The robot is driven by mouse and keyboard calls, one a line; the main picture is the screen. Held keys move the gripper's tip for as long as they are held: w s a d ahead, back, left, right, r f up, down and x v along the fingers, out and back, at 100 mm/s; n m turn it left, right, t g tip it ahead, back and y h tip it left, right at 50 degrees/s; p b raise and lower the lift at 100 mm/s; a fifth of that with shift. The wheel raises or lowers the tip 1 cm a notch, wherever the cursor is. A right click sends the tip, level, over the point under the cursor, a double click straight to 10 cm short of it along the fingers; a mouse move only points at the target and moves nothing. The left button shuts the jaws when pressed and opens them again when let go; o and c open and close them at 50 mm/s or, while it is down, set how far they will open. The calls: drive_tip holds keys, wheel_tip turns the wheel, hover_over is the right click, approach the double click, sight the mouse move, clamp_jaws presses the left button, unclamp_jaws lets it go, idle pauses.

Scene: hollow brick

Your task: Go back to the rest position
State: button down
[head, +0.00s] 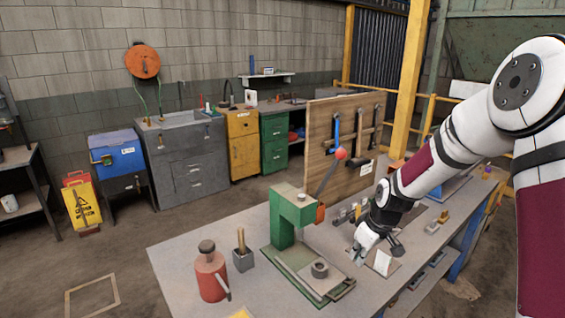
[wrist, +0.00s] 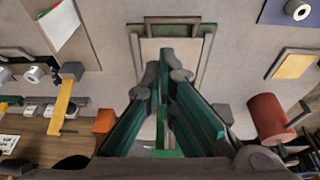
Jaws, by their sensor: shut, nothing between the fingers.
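My gripper (head: 376,254) is at the end of my white and maroon arm, over the workbench (head: 190,255), to the right of the green press (head: 288,215) in the head view. Its fingers are shut with nothing between them; in the wrist view my gripper (wrist: 165,75) points toward a pale, green-edged plate (wrist: 172,48). A small white piece (head: 382,262) shows beside the fingers in the head view; I cannot tell if they touch.
A wooden tool board (head: 318,150) stands along the bench's back edge. The press lever with a red knob (head: 341,153) rises near my arm. A red can (head: 211,276) and a small holder (head: 243,259) stand at the front left. Cabinets line the wall.

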drive_tip(key=s+a+r+m+t+h, duration=0.1)
drive_tip(key=s+a+r, duration=0.1)
drive_tip(key=s+r, duration=0.6)
drive_tip(key=s+a+r+m+h, duration=0.15)
drive_tip(key=s+r, duration=0.35)
drive_tip(key=r, duration=0.7)
drive_tip(key=s+a+r+m, duration=0.1)
drive_tip(key=s+r+m, duration=0.1)
drive_tip(key=s, duration=0.7)
drive_tip(key=s+a+r+m+t, duration=0.1)
drive_tip(key=s+r, duration=0.3)
drive_tip(key=s, duration=0.5)
drive_tip(key=shift+s+m+t+y, duration=0.15)
drive_tip(key=shift+m+t+y, duration=0.15)
drive_tip(key=shift+m+y, duration=0.2)
drive_tip(key=shift+r, duration=0.15)
